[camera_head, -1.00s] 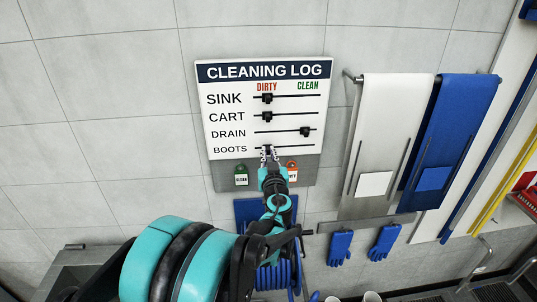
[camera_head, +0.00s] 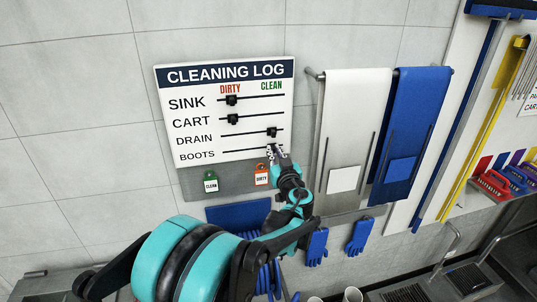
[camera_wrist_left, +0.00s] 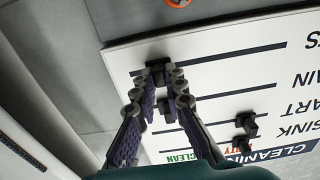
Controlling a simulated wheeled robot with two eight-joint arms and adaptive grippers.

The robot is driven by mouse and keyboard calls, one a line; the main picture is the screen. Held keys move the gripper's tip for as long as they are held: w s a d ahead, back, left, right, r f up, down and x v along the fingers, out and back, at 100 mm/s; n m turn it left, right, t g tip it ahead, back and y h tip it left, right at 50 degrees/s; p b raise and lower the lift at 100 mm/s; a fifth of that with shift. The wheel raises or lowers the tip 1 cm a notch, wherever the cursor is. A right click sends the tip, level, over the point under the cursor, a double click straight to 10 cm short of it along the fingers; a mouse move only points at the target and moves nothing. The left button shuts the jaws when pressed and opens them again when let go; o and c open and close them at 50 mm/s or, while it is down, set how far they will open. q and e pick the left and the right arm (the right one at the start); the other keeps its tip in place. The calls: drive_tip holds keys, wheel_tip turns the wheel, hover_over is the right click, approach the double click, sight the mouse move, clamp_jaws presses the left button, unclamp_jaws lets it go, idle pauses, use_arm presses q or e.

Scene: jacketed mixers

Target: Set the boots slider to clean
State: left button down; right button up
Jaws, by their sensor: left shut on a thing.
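The white cleaning log board (camera_head: 205,104) hangs on the wall with SINK, CART, DRAIN and BOOTS rows. DIRTY is on the left and CLEAN on the right. My left gripper (camera_head: 273,151) is at the right, clean part of the boots line, the lowest row. In the left wrist view, my left gripper (camera_wrist_left: 160,86) is shut on the dark boots slider (camera_wrist_left: 158,66), near the clean end of its line. The gripper hides much of this slider. The drain slider (camera_head: 271,132) is toward clean. The sink slider (camera_head: 231,100) and cart slider (camera_head: 232,119) are toward dirty.
A green tag (camera_head: 211,182) and an orange tag (camera_head: 261,175) hang just below the board. The wall left of the board is bare.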

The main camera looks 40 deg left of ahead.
use_arm(q)
drive_tip(key=shift+w, duration=0.1)
drive_tip(key=c, duration=1.7)
unclamp_jaws()
drive_tip(key=shift+d, duration=0.1)
drive_tip(key=shift+o, duration=0.7)
drive_tip(key=shift+w+d, duration=0.1)
drive_tip(key=v, duration=1.2)
drive_tip(key=shift+f, duration=0.1)
